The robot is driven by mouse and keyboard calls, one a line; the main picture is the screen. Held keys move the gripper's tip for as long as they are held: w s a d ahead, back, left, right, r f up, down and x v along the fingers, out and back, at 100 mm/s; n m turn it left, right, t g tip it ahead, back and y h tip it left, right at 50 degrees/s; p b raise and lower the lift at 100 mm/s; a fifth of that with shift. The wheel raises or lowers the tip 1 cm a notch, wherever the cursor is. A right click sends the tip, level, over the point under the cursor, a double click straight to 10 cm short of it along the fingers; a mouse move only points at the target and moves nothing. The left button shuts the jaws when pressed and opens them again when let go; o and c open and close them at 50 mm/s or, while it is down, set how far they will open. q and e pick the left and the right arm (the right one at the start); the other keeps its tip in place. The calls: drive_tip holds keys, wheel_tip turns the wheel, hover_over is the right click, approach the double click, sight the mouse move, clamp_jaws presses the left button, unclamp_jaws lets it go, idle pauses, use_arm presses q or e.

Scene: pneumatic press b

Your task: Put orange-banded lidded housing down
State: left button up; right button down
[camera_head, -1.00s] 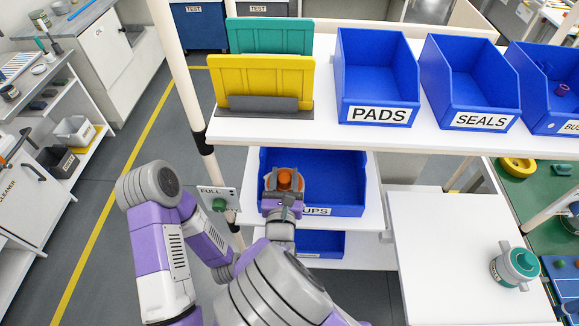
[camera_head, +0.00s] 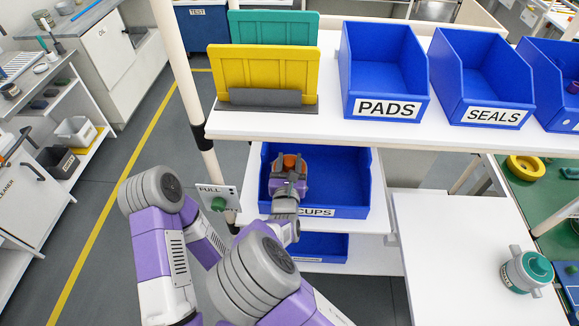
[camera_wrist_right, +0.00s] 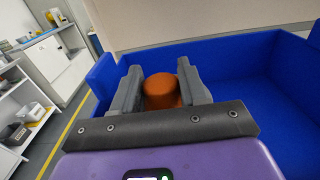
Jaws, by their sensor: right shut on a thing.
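The orange-banded housing (camera_head: 289,161) shows only as an orange rounded top between the fingers of my right gripper (camera_head: 289,170). In the right wrist view the orange part (camera_wrist_right: 161,91) sits between the two grey fingers of the right gripper (camera_wrist_right: 160,90), which is shut on it. The gripper and housing are over the left part of the open blue CUPS bin (camera_head: 345,180). The housing's lower part is hidden, so I cannot tell whether it touches the bin floor. My left gripper is not in view.
The white shelf (camera_head: 400,133) above carries the PADS bin (camera_head: 385,107) and SEALS bin (camera_head: 495,116). A PULL sign (camera_head: 217,200) stands left of the CUPS bin. A teal-lidded housing (camera_head: 527,270) stands on a white table (camera_head: 450,250), whose left part is clear.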

drive_tip(key=shift+f, duration=0.4)
drive_tip(key=shift+f, duration=0.2)
drive_tip(key=c, duration=0.6)
unclamp_jaws()
drive_tip(key=shift+r, duration=0.15)
drive_tip(key=s+p, duration=0.1)
drive_tip(key=s, duration=1.1)
drive_tip(key=shift+p, duration=0.4)
